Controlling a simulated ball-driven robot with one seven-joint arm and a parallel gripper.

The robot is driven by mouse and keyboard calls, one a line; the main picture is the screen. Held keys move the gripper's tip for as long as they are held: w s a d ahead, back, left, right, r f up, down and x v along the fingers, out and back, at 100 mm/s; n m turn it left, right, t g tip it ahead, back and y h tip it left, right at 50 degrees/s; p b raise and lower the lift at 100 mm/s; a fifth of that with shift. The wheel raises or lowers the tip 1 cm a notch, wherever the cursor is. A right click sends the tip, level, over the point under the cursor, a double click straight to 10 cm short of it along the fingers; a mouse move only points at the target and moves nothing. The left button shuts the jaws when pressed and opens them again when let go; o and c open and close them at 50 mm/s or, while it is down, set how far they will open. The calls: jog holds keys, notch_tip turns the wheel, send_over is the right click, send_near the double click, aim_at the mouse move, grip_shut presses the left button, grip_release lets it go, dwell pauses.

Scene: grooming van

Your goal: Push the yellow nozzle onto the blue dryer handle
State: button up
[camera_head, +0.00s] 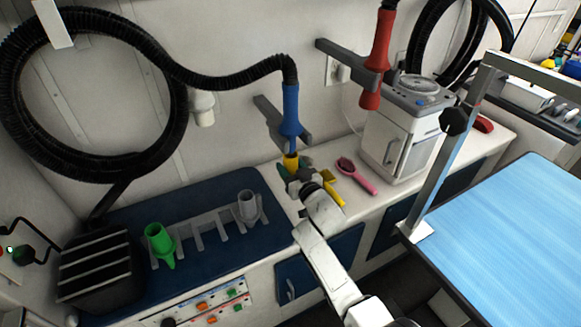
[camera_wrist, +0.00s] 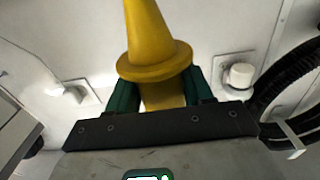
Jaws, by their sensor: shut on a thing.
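The blue dryer handle (camera_head: 290,110) hangs upright from a grey wall bracket (camera_head: 268,115), narrow end down, with a black hose at its top. The yellow nozzle (camera_head: 291,161) is right below the handle's lower end in the head view; I cannot tell whether they touch. My gripper (camera_head: 288,176) is shut on the nozzle. In the wrist view the yellow nozzle (camera_wrist: 155,50) stands between my green fingers (camera_wrist: 163,95), its wide collar just above them and its tapered part running out of the top edge. The blue handle does not show there.
A rack (camera_head: 210,235) holds a green nozzle (camera_head: 158,243) and a grey nozzle (camera_head: 248,207). A pink brush (camera_head: 356,176) and a yellow tool (camera_head: 333,189) lie on the counter beside my gripper. A red dryer handle (camera_head: 379,60) hangs right, by a white cabinet (camera_head: 395,140). A blue-topped table (camera_head: 510,235) stands right.

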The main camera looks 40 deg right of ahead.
aim_at(291, 155)
jog(key=shift+r, duration=0.25)
dwell(0.4)
jog(key=shift+r+p, duration=0.35)
jog(key=shift+p, duration=0.25)
jog(key=shift+r+p, duration=0.4)
jog(key=shift+r+p, duration=0.35)
jog(key=shift+r+p, duration=1.1)
dwell(0.9)
jog(key=o, duration=1.2)
jog(key=shift+o, duration=0.3)
